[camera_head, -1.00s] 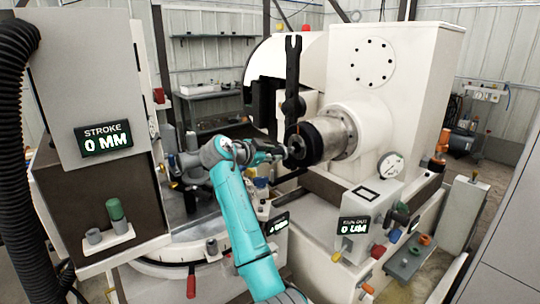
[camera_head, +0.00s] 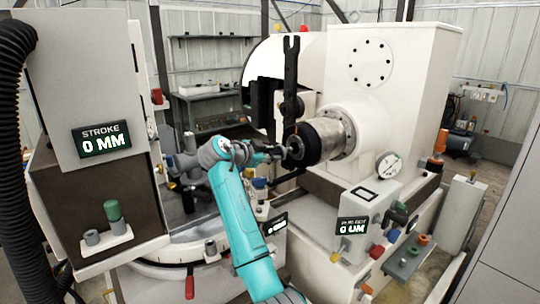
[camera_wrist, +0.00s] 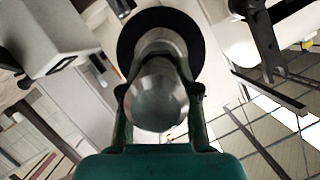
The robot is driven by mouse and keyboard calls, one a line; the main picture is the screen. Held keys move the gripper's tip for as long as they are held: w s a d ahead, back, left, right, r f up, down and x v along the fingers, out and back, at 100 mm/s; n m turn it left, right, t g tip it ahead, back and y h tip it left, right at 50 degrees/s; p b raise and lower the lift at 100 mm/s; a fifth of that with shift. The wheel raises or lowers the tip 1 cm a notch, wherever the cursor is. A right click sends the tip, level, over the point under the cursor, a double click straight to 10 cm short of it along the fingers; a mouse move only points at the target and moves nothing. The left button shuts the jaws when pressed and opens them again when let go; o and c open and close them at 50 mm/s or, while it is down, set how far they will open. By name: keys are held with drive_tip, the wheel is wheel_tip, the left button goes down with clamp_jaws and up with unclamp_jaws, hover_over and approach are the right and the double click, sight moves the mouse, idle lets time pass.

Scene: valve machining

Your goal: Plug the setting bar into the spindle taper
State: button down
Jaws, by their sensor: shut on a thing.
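In the head view my gripper (camera_head: 277,151) is at the front face of the black spindle nose (camera_head: 319,139), at the end of my teal arm. In the wrist view my gripper (camera_wrist: 158,110) is shut on a grey metal setting bar (camera_wrist: 158,92), with one finger on each side of it. The bar points at the dark round spindle nose (camera_wrist: 128,40) beyond it, and its far part overlaps the opening. How deep the bar sits in the taper is hidden. In the head view the bar is mostly hidden by the gripper.
A black upright fork-ended arm (camera_head: 291,80) stands just behind the gripper. The white headstock (camera_head: 400,90) is at the right, with a dial gauge (camera_head: 389,165) and a 0 UM display (camera_head: 352,227) below. A STROKE 0 MM panel (camera_head: 101,139) stands at the left.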

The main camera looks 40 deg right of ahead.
sight(281, 149)
drive_tip(key=shift+w+d, duration=0.1)
drive_tip(key=shift+d, duration=2.85)
drive_tip(key=c, duration=0.8)
unclamp_jaws()
drive_tip(key=shift+o, duration=0.2)
drive_tip(key=shift+a, duration=0.15)
drive_tip(key=v, duration=1.1)
drive_tip(key=shift+a+r, duration=0.2)
drive_tip(key=shift+a, duration=0.1)
